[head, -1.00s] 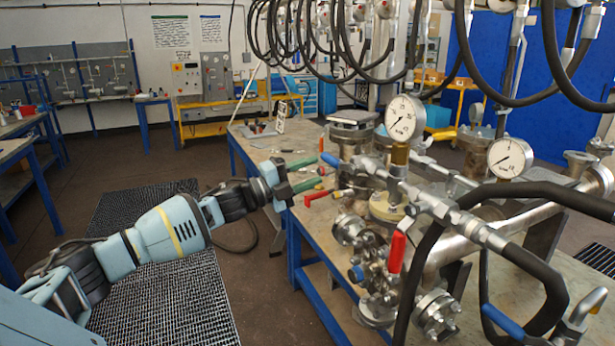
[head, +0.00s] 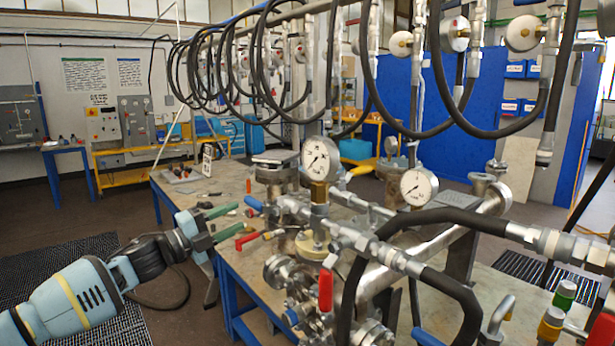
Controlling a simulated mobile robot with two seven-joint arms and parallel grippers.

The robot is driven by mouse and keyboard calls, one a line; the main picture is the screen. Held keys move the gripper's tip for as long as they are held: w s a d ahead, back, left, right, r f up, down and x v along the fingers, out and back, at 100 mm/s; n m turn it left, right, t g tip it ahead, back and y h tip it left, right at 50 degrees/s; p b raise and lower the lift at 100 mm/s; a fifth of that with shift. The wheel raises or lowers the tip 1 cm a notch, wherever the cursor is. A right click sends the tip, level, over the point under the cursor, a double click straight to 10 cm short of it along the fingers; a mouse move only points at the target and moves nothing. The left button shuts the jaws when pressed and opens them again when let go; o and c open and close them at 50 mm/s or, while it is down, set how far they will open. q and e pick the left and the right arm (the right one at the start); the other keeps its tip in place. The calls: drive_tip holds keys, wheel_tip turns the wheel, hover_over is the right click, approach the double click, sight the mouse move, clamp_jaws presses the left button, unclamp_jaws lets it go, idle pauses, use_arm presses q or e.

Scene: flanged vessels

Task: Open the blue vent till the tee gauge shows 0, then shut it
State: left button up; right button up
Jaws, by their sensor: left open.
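A blue lever handle (head: 253,203) sticks out to the left from the pipe fittings below the nearer gauge (head: 322,158). This gauge stands on a brass fitting above the tee; its needle points to the lower left, and its numbers are too small to read. A second gauge (head: 419,187) stands to its right on the large pipe. My left gripper (head: 234,220) is open, with its green fingers pointing right. It is just left of the blue handle, with nothing seen between the fingers. My right gripper is out of view.
A red lever (head: 252,239) lies close to the left fingertips, and an upright red lever (head: 326,289) stands in front. A thick black hose (head: 470,216) arches across the right front. Black hoses hang overhead. The table's left part (head: 205,188) has some bare room.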

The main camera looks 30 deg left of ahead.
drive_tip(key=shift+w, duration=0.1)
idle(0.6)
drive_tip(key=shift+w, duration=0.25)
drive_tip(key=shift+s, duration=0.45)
use_arm(q)
drive_tip(key=shift+o, duration=0.3)
drive_tip(key=shift+d+r, duration=0.1)
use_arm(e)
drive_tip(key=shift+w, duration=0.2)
